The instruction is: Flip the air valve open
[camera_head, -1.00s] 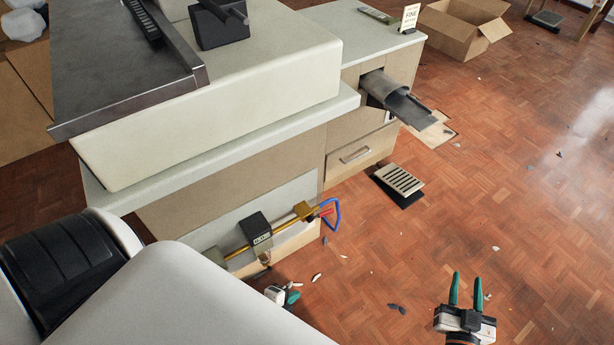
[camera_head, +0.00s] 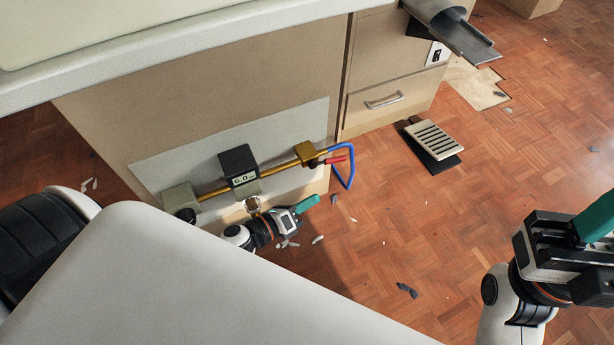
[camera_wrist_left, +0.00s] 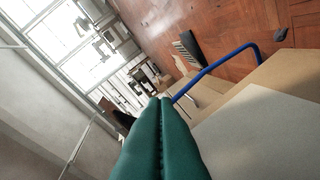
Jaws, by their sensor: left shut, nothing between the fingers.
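The air valve is a brass block (camera_head: 306,153) with a red lever (camera_head: 335,160), at the right end of a brass pipe (camera_head: 215,192) low on the cabinet front. The lever points right, roughly in line with the pipe. My left gripper (camera_head: 308,203) is shut and empty, below the valve and apart from it. In the left wrist view its teal fingers (camera_wrist_left: 160,140) lie together. The lever does not show clearly there. My right gripper (camera_head: 590,222) is at the right edge, partly cut off, far from the valve.
A gauge box (camera_head: 239,166) sits on the pipe. A vented foot pedal (camera_head: 436,140) and scattered chips lie on the floor. The countertop (camera_head: 180,52) overhangs above.

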